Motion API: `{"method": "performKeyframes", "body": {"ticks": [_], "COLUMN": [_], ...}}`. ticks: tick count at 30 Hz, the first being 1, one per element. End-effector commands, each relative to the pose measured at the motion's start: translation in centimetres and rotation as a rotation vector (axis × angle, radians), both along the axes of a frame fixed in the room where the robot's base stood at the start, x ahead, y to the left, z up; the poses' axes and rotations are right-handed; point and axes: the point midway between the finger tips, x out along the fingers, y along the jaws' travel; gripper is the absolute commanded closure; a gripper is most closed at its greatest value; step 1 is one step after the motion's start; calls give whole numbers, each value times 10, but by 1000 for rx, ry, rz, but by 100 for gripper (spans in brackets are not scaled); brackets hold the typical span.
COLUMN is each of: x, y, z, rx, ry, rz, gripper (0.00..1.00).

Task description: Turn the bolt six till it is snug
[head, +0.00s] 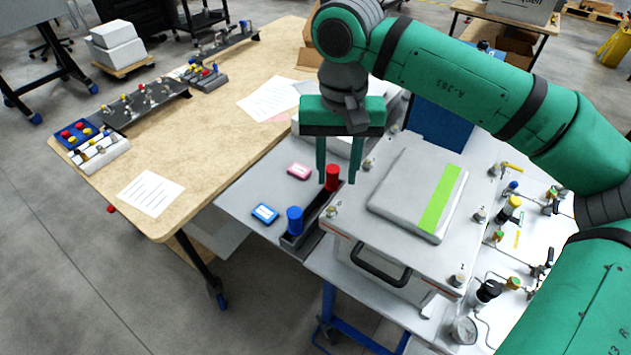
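My gripper (337,181) is open in the head view, its two fingers pointing down and well apart. A red cylinder (332,178) shows between the fingers, touching neither clearly; I cannot tell whether they are around it or in front of it. It stands in a narrow dark tray (312,221) with a blue cylinder (295,220). The analyser lid (383,237) carries several bolts along its edges: front left (332,211), mid left (368,163), front right (458,281) and mid right (480,214). Marks like 1 and 2 show at the right; I cannot read a six.
A raised grey panel with a green stripe (440,200) lies on the lid, and a black handle (380,268) is at its front. Valves and tubes (510,215) crowd the right. Pink (299,171) and blue (265,214) boxes lie left of the tray. A wooden table (205,150) stands further left.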

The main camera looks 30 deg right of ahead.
Motion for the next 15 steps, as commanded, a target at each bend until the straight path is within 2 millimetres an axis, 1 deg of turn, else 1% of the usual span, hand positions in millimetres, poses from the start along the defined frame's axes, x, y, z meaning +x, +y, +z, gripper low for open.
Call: {"method": "performKeyframes", "body": {"ticks": [4, 7, 11, 15], "x": [0, 0, 0, 0], "y": [0, 1, 1, 1], "z": [-5, -16, -37, -62], "rx": [1, 1, 1, 2], "ry": [1, 2, 2, 1], "rz": [1, 2, 2, 2], "gripper": [66, 66, 66, 66]}}
